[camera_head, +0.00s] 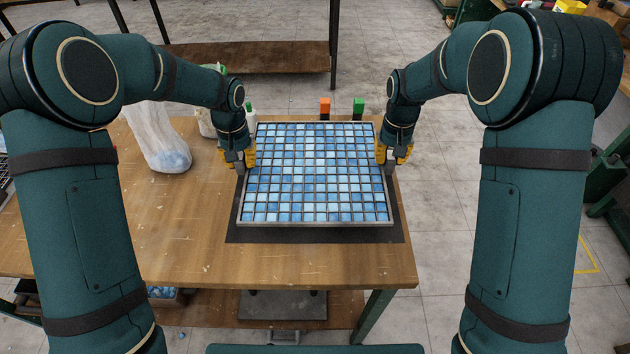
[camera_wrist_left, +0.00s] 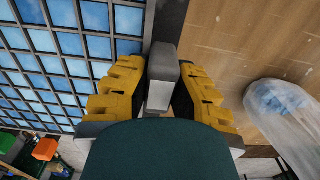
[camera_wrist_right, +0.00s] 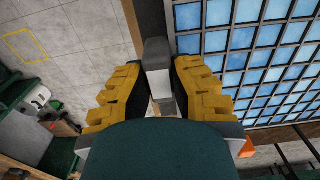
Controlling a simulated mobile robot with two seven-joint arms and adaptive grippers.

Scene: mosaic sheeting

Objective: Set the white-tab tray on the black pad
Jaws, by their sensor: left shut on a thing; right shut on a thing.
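The tray (camera_head: 315,225) is a wide, shallow frame filled with rows of blue tiles in a grid. It lies over the black pad (camera_head: 320,237), which shows along the front and right edges. I cannot tell whether the tray touches the pad. My left gripper (camera_head: 241,161) is shut on a grey handle block (camera_wrist_left: 163,62) at the tray's left side. My right gripper (camera_head: 391,158) is shut on a matching handle block (camera_wrist_right: 156,54) at the right side.
The wooden table (camera_head: 190,235) has free room at left and front. A clear bag (camera_head: 160,140) with blue pieces stands at left. Behind the tray stand an orange-topped piece (camera_head: 325,106), a green-topped piece (camera_head: 358,107) and a white one (camera_head: 250,115).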

